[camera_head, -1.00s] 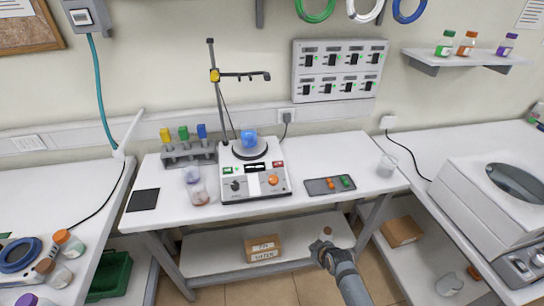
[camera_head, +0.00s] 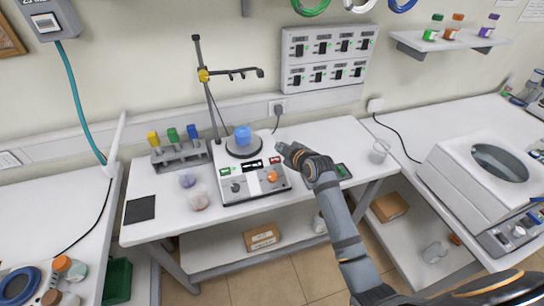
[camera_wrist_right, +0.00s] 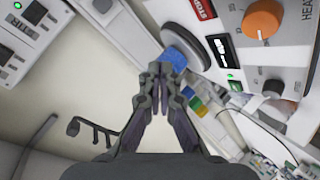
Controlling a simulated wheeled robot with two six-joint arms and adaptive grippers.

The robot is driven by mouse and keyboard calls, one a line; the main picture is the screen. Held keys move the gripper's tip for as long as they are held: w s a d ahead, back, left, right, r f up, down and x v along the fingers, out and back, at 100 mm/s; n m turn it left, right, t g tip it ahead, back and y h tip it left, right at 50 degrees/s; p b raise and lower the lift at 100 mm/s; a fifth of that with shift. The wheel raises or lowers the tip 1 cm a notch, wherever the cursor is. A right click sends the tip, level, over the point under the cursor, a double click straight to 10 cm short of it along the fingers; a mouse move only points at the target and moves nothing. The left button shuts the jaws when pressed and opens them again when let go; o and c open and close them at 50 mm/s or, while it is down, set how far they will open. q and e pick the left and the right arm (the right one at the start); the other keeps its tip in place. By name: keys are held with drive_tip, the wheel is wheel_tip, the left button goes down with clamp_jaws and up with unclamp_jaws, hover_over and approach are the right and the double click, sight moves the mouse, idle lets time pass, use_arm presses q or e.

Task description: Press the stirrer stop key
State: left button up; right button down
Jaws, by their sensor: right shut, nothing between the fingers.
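The stirrer (camera_head: 240,190) is a white box on the middle bench, with a round plate and a blue vessel (camera_head: 243,135) on top. Its red stop key (camera_wrist_right: 201,9) shows at the top of the right wrist view, partly cut off by the frame edge. The black display (camera_wrist_right: 222,50) and green key (camera_wrist_right: 235,85) lie along the same panel. My right gripper (camera_head: 281,148) is shut and empty, above the stirrer's right rear corner, near the red key. It also shows in the right wrist view (camera_wrist_right: 168,70). I cannot tell whether it touches anything. My left gripper is out of view.
An orange knob (camera_head: 272,177) and a black knob (camera_head: 236,188) sit on the stirrer's front. A stand (camera_head: 208,100) rises behind it.

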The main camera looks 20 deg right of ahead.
sight(275, 160)
drive_tip(key=shift+w+r, duration=0.1)
drive_tip(key=shift+r, duration=0.2)
drive_tip(key=f+b, duration=0.2)
drive_tip(key=w+f+b, duration=0.1)
drive_tip(key=f+b, duration=0.1)
drive_tip(key=b, duration=0.1)
drive_tip(key=w+f+b, duration=0.1)
drive_tip(key=f+b, duration=0.1)
drive_tip(key=f, duration=0.1)
drive_tip(key=shift+w+f, duration=0.1)
drive_tip(key=shift+w, duration=0.15)
drive_tip(key=shift+w+f+b, duration=0.25)
drive_tip(key=shift+f+b, duration=0.3)
drive_tip(key=shift+b, duration=0.15)
idle(0.6)
drive_tip(key=shift+w+f, duration=0.15)
drive_tip(key=shift+f, duration=0.2)
